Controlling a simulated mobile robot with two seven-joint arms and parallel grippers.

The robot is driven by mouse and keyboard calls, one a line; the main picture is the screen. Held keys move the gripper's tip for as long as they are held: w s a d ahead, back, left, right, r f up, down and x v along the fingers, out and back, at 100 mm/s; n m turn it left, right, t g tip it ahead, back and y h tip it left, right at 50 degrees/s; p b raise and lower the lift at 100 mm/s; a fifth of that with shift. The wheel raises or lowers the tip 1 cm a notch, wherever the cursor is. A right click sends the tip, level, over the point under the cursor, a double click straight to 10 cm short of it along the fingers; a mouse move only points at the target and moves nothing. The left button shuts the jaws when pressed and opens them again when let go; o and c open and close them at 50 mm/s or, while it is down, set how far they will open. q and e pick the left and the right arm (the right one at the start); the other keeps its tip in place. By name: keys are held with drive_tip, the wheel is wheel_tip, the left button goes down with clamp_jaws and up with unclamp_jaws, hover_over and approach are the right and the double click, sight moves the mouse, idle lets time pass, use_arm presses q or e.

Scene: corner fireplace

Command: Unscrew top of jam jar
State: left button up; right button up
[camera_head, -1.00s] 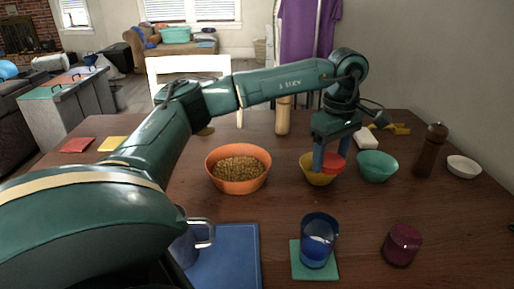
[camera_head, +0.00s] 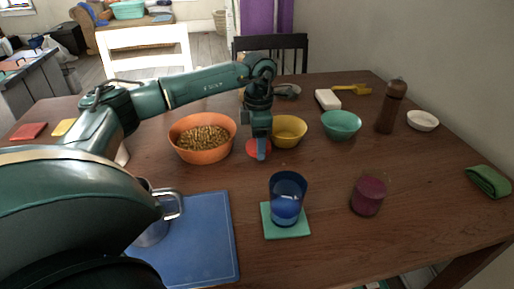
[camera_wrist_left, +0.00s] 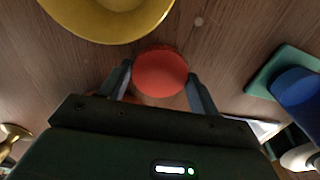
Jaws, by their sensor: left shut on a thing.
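My left gripper (camera_head: 262,150) is beside the yellow bowl, its fingers pointing down. It is shut on a round red lid-like disc (camera_head: 252,149). In the left wrist view the red disc (camera_wrist_left: 160,71) sits between the two fingers (camera_wrist_left: 160,92). An orange edge shows below it; I cannot tell what that is, nor whether the disc is raised off the table. A dark purple-red jar (camera_head: 368,196) stands upright apart from the gripper, at the right front of the table. My right gripper is not in view.
The yellow bowl (camera_head: 289,131) is close by on the right, the orange bowl (camera_head: 190,152) of brown pieces on the left. A blue cup (camera_head: 287,200) stands on a teal coaster (camera_head: 286,228). A teal bowl (camera_head: 341,125) and pepper mill (camera_head: 391,106) stand farther right. Table between cup and jar is bare.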

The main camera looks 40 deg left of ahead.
use_arm(q)
drive_tip(key=shift+f, duration=1.3)
drive_tip(key=shift+f, duration=0.2)
drive_tip(key=o, duration=1.1)
drive_tip(key=shift+r, duration=0.1)
drive_tip(key=shift+r, duration=0.25)
wheel_tip(320, 180, up, 12)
drive_tip(key=shift+f+p, duration=0.1)
drive_tip(key=shift+p, duration=0.75)
